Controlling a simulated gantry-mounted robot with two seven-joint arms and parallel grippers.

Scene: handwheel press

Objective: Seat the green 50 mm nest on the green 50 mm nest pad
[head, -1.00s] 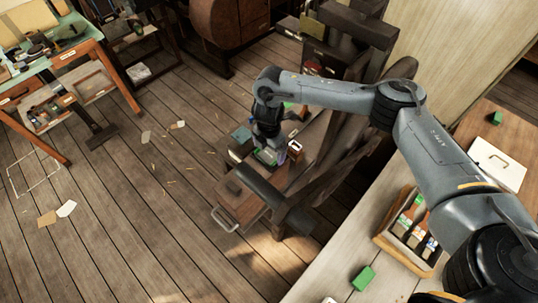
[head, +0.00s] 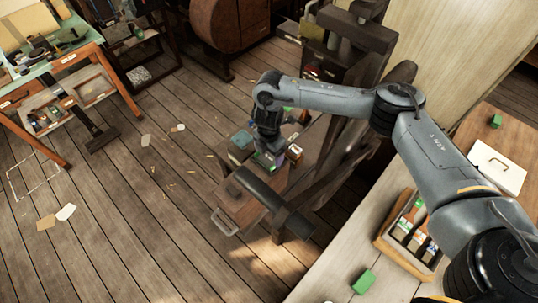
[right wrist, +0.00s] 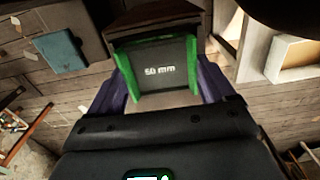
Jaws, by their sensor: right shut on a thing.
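The green 50 mm nest (right wrist: 158,72) has green sides and a dark face marked "50 mm" in the right wrist view. My right gripper (right wrist: 160,88) is shut on it, with a purple finger on either side. In the head view my right gripper (head: 268,160) points down over the wooden press bench, and a bit of the green nest (head: 265,157) shows at its tips. I cannot make out the green 50 mm nest pad, nor whether the nest touches anything below. My left gripper is not in view.
A teal block (head: 241,138) lies left of the gripper, and a small open box (head: 295,152) stands close to its right. A dark bar (head: 265,192) crosses the bench in front. The side table holds a divided wooden tray (head: 384,240) and a green block (head: 363,282).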

